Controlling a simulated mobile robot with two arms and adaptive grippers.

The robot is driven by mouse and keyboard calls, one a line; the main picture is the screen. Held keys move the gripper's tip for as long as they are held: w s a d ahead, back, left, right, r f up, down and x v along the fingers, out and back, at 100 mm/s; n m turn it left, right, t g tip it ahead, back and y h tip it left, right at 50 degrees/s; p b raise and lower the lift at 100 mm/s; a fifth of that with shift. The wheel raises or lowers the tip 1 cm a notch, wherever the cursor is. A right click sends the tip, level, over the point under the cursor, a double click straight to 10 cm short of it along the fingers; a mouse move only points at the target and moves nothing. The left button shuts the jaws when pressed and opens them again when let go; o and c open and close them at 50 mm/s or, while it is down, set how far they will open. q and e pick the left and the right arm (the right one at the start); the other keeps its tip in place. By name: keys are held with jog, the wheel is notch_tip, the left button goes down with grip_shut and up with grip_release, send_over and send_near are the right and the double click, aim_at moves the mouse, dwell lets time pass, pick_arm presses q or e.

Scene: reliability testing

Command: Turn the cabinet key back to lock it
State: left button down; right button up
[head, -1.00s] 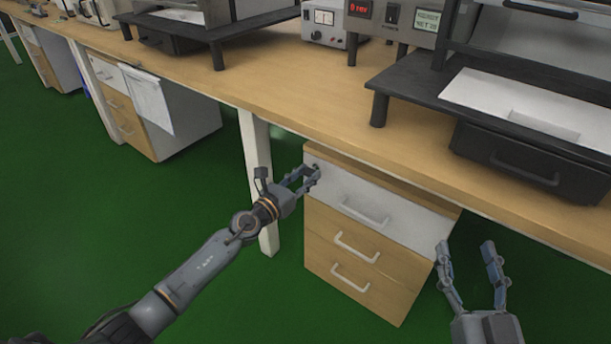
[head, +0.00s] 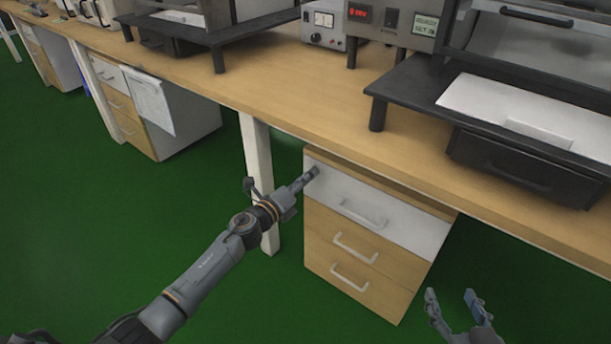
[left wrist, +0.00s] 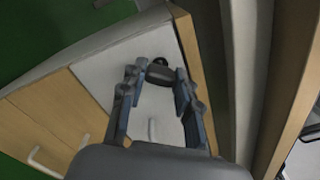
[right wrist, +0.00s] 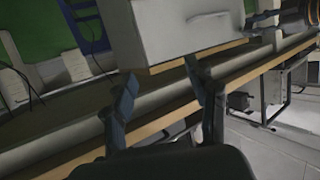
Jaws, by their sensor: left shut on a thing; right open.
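The cabinet (head: 355,240) is a drawer unit under the bench, with a white top drawer (head: 415,225) and two wood-coloured drawers below. My left gripper (head: 311,175) is at the upper left corner of the white drawer front. In the left wrist view its fingers (left wrist: 160,78) are closed on the dark head of the key (left wrist: 159,75), which sits at the round dark lock (left wrist: 160,61). The key is hidden by the fingers in the head view. My right gripper (head: 452,297) is open and empty, right of the cabinet.
The wooden bench top (head: 270,90) overhangs the cabinet. A white bench leg (head: 256,150) stands left of it, near my left arm. Drawer handles (head: 362,214) stick out of the fronts. Green floor (head: 100,240) is free to the left.

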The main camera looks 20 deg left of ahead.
pick_arm(q)
jog(key=shift+n+p, duration=1.5)
jog(key=shift+n, duration=2.4)
pick_arm(e)
jog(key=s+d+f+g+h, duration=0.2)
jog(key=s+d+f+g, duration=0.2)
jog(key=s+f+g, duration=0.4)
jog(key=shift+s+d+f+m+g, duration=0.35)
jog(key=shift+s+f, duration=0.3)
jog(key=shift+s, duration=1.6)
pick_arm(q)
jog(key=c, duration=1)
grip_release()
jog(key=shift+o, duration=0.2)
jog(key=v, duration=1.2)
